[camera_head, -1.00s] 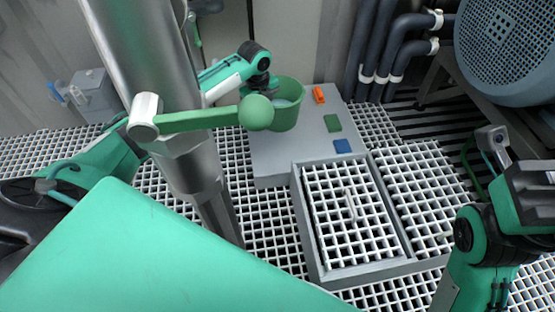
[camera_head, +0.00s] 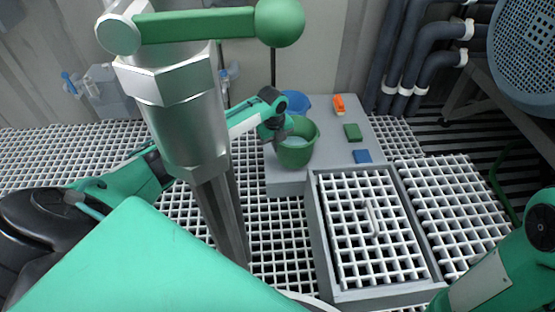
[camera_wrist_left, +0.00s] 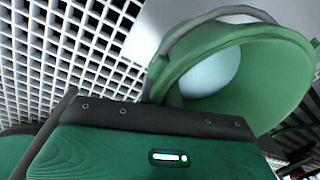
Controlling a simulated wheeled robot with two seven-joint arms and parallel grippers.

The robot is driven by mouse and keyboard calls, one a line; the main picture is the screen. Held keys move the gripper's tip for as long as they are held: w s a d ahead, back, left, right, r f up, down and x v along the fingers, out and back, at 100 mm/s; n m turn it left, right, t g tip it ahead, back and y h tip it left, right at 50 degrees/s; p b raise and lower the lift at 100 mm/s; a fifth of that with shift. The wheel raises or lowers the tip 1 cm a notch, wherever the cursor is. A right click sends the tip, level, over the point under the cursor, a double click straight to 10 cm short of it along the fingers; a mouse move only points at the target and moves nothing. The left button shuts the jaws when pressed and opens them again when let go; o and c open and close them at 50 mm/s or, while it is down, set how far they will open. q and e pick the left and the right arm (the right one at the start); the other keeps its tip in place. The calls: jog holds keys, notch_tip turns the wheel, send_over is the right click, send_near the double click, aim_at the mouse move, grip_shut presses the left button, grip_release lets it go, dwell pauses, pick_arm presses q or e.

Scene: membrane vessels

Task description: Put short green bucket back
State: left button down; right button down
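The short green bucket (camera_head: 296,152) is at the left part of a low grey platform (camera_head: 333,165). It looks roughly upright; I cannot tell whether its base touches the platform. My left gripper (camera_head: 278,128) is at the bucket's left rim and appears shut on it; the fingertips are mostly hidden. In the left wrist view the bucket (camera_wrist_left: 262,85) fills the upper right, its mouth facing the camera, with a grey handle and something pale inside. My right gripper is out of view; only part of my right arm shows at the lower right.
A blue bucket (camera_head: 296,101) stands just behind the green one. An orange object (camera_head: 340,103), a green block (camera_head: 353,132) and a blue block (camera_head: 361,156) lie on the platform's right side. A framed grating hatch (camera_head: 371,225) with a handle is in front. Dark pipes (camera_head: 405,60) run behind.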

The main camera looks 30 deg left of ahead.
aim_at(278, 156)
pick_arm(q)
jog(key=shift+f+b, duration=1.45)
jog(key=shift+f, duration=0.85)
jog(key=shift+r, duration=0.15)
jog(key=c, duration=1.6)
grip_release()
jog(key=shift+f, duration=0.2)
